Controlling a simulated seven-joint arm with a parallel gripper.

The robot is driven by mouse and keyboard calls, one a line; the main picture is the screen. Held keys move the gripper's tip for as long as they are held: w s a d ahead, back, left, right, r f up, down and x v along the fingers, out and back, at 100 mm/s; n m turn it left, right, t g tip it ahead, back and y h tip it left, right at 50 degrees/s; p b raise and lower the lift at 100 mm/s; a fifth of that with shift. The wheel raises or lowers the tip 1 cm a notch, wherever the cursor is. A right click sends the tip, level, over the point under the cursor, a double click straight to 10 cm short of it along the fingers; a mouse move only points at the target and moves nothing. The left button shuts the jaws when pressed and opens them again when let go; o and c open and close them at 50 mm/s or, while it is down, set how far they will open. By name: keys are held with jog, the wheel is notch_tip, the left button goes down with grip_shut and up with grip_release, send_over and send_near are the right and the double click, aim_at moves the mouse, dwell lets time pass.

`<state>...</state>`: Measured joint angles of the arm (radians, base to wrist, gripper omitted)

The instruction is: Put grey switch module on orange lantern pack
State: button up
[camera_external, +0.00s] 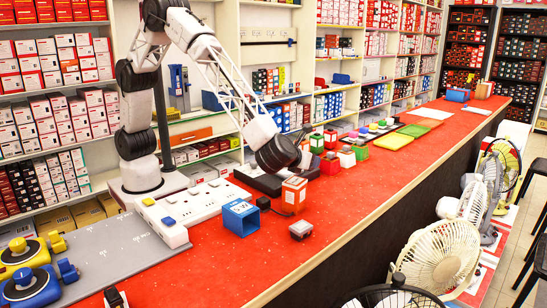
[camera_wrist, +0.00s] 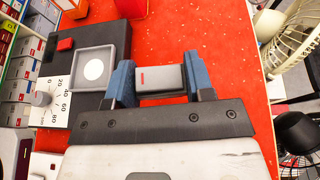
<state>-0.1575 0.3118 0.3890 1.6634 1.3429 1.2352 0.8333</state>
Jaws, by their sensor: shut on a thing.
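In the wrist view, my gripper (camera_wrist: 160,80) is shut on the grey switch module (camera_wrist: 161,78), a small grey block with a red mark, held between the two blue fingers. In the external view, my gripper (camera_external: 303,160) is low over the red counter, beside the black unit; the module cannot be made out there. A box with orange and white faces, which looks like the orange lantern pack (camera_external: 294,191), stands on the counter just in front of and below my gripper.
A black unit (camera_external: 262,181) with a dial lies beside my gripper. A blue open box (camera_external: 240,217) and a small grey-and-red block (camera_external: 300,230) stand nearer the camera. Several small coloured boxes stand farther along. The red counter (camera_external: 370,200) is clear toward its right edge.

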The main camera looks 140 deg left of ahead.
jog(key=s+d+r, duration=0.1)
jog(key=s+d, duration=0.4)
jog(key=s, duration=0.3)
jog(key=s+d+r+t, duration=0.1)
jog(key=s+d, duration=0.3)
jog(key=s, duration=0.4)
jog(key=shift+s+d+r+m, duration=0.2)
jog(key=shift+d+r+m, duration=0.1)
jog(key=shift+d+m, duration=0.1)
send_over(295, 180)
jog(key=shift+f, duration=0.75)
jog(key=shift+f, duration=1.75)
jog(key=shift+f, duration=0.15)
jog(key=o, duration=0.9)
